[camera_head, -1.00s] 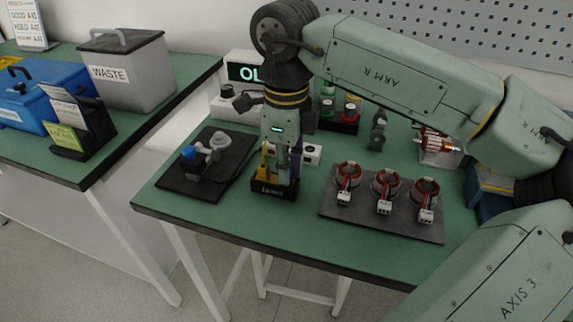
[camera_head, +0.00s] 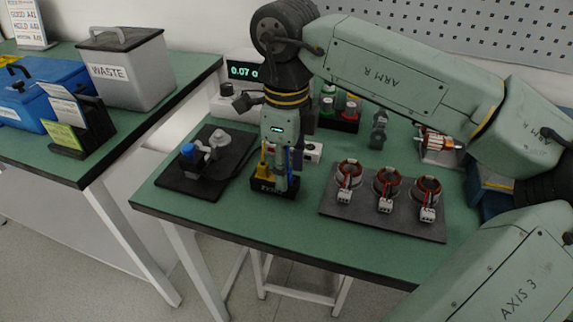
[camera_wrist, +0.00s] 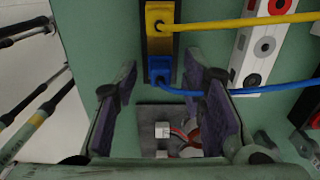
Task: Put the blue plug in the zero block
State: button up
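The blue plug (camera_wrist: 160,70) sits beside the yellow plug (camera_wrist: 160,28) in the black zero block (camera_head: 273,187), seen from above in the wrist view. A blue lead runs from it to the right. My gripper (camera_head: 280,180) is over the block. In the wrist view my gripper (camera_wrist: 163,75) has its two purple-padded fingers spread, with gaps on both sides of the blue plug. The plug's lower end is hidden. The meter display (camera_head: 245,71) reads about 0.07.
A mat with three wound stators (camera_head: 386,182) lies right of the block. A black plate (camera_head: 187,178) with a blue-topped fixture lies to the left. A white socket box (camera_wrist: 265,40) stands close by. Red and green buttons (camera_head: 340,108) are behind.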

notch_tip(320, 180, up, 12)
dwell(0.6)
jog(key=shift+c, duration=0.5)
dwell(1.7)
